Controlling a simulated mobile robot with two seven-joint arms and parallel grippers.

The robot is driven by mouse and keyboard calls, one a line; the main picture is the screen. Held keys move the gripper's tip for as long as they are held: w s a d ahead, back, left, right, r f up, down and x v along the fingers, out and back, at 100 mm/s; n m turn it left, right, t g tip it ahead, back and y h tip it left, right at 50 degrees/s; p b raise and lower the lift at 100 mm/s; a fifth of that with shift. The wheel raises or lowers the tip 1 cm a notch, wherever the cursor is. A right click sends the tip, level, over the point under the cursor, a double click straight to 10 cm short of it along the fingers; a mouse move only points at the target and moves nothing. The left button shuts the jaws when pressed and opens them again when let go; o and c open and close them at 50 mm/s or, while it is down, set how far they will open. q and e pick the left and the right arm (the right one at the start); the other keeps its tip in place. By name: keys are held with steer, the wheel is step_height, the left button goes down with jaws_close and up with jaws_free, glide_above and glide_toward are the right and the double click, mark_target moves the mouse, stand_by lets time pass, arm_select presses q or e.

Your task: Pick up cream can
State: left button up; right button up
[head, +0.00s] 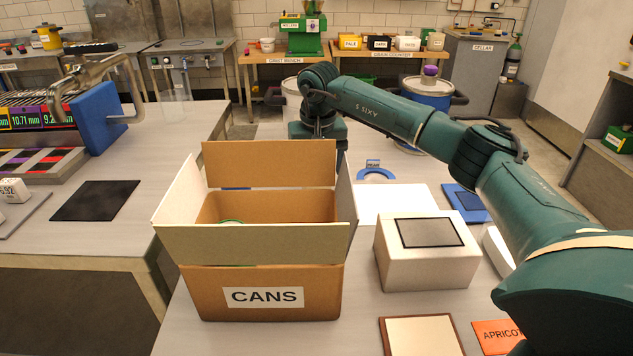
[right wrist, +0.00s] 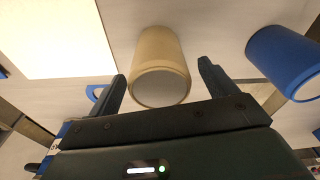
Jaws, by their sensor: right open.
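The cream can (right wrist: 160,52) is a tan cylinder in the right wrist view. It stands between the two spread fingers of my right gripper (right wrist: 160,75), with a gap visible on either side. My right gripper is open. In the head view my right arm reaches over to behind the cardboard box, and the box's flaps hide the fingers and the cream can. The open box marked CANS (head: 330,290) stands in the middle of the table. A green-rimmed item (head: 231,221) barely shows inside it. My left gripper is in neither view.
A blue can (right wrist: 284,62) stands right of the cream can in the right wrist view. In the head view, a white block with a dark top (head: 425,268) is right of the box. A white sheet (head: 400,202) and blue mat (head: 466,203) lie behind the block.

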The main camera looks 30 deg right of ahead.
steer(key=shift+f, duration=0.4)
steer(key=shift+c, duration=0.5)
steer(key=shift+r, duration=0.1)
steer(key=c, duration=1.1)
